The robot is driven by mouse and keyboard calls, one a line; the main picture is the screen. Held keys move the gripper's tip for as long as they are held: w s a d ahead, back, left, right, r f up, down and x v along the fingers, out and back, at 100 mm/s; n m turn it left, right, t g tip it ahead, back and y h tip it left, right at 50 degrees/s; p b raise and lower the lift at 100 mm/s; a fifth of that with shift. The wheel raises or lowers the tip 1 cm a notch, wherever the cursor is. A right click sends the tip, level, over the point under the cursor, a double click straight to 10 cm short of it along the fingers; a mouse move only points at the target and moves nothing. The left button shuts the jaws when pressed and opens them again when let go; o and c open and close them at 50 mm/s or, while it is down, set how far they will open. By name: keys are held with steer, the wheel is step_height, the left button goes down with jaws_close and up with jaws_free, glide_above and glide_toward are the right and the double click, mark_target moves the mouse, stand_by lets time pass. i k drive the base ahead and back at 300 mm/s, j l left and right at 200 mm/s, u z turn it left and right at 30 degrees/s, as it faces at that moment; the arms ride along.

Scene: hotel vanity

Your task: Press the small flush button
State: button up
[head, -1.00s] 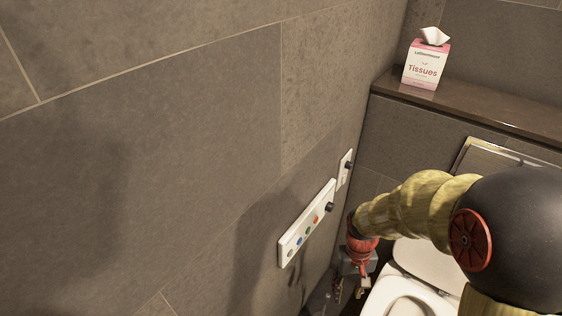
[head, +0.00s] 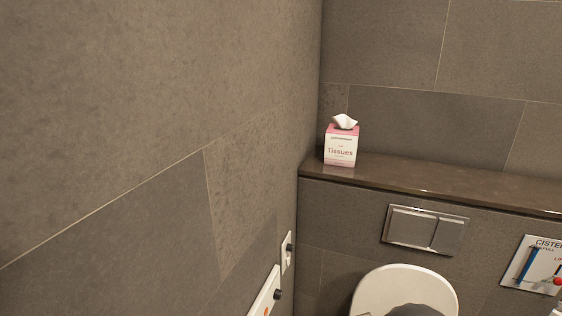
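The metal flush plate (head: 388,237) is set in the back wall below the shelf and above the toilet. Its small flush button (head: 448,236) is the narrower panel at the right, beside a wider button (head: 410,227) at the left. Both look flush with the plate; I cannot tell whether either is pressed. My gripper is out of view. A dark rounded shape at the bottom edge, in front of the toilet lid, looks like part of my arm.
The raised toilet lid (head: 400,285) stands under the plate. A tissue box (head: 341,150) sits on the brown shelf (head: 430,183). A cistern sign (head: 540,265) is at the right.

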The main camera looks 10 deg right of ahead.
mark_target(447, 234)
steer(key=z, duration=1.4)
